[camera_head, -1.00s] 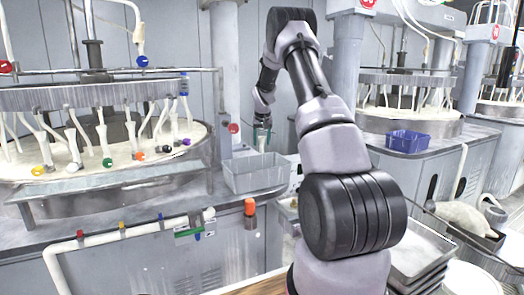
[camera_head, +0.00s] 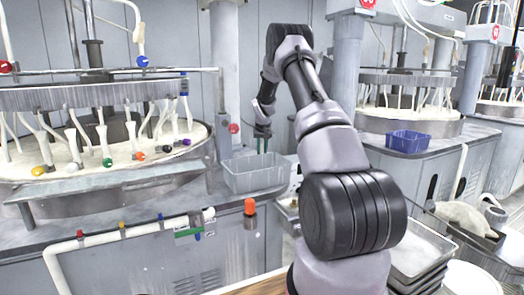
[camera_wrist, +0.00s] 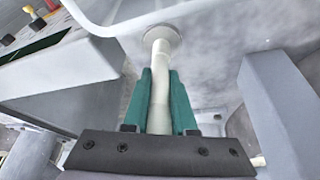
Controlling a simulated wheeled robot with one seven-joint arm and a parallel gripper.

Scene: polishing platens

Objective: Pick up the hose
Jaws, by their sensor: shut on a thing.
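The hose (camera_wrist: 159,95) is a pale, off-white tube between the green fingers of my gripper (camera_wrist: 160,76) in the wrist view. My gripper is shut on it. Its far end widens into a round flare (camera_wrist: 162,37) close to a pale grey surface; I cannot tell whether they touch. In the head view my gripper (camera_head: 262,146) points down at the back of the pale grey open bin (camera_head: 252,182), beside the column. The hose is too small or hidden to make out there.
A round polishing machine (camera_head: 90,97) with several white hoses stands at left. A blue basket (camera_head: 407,141) sits on the bench at right. An orange-capped part (camera_head: 250,207) stands in front of the bin. A grey column (camera_head: 225,75) rises behind the bin.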

